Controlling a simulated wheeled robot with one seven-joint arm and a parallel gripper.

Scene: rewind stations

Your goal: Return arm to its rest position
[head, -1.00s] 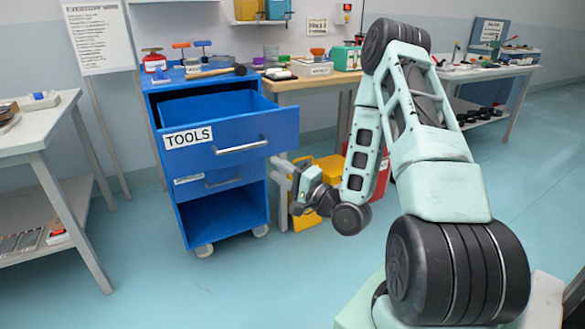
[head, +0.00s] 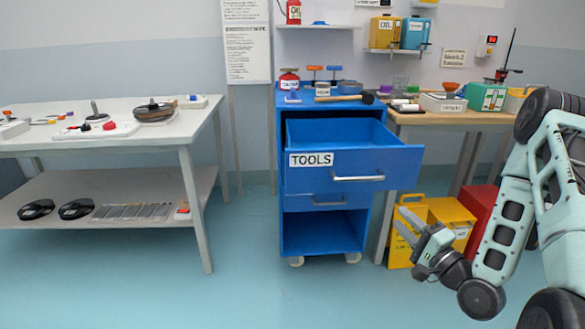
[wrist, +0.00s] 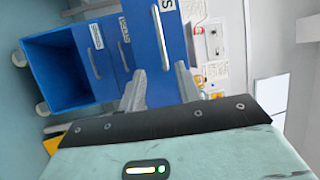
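My arm reaches in from the right side of the head view. My gripper (head: 405,224) is open and empty, its two grey fingers apart and pointing up-left toward the blue tool cabinet (head: 379,220). It appears right of the cabinet and below the pulled-out top drawer (head: 403,170) labelled TOOLS, with floor between it and me. In the wrist view the fingers (wrist: 160,85) also stand apart with nothing between them. The cabinet shows there sideways, beyond the fingers, with its drawer handles. I see no contact with the cabinet.
A white table (head: 60,147) with reels stands at the left. A wooden workbench (head: 470,119) stands at the right, with yellow bins (head: 447,213) and a red box (head: 478,215) below it. The floor in front of the cabinet is clear.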

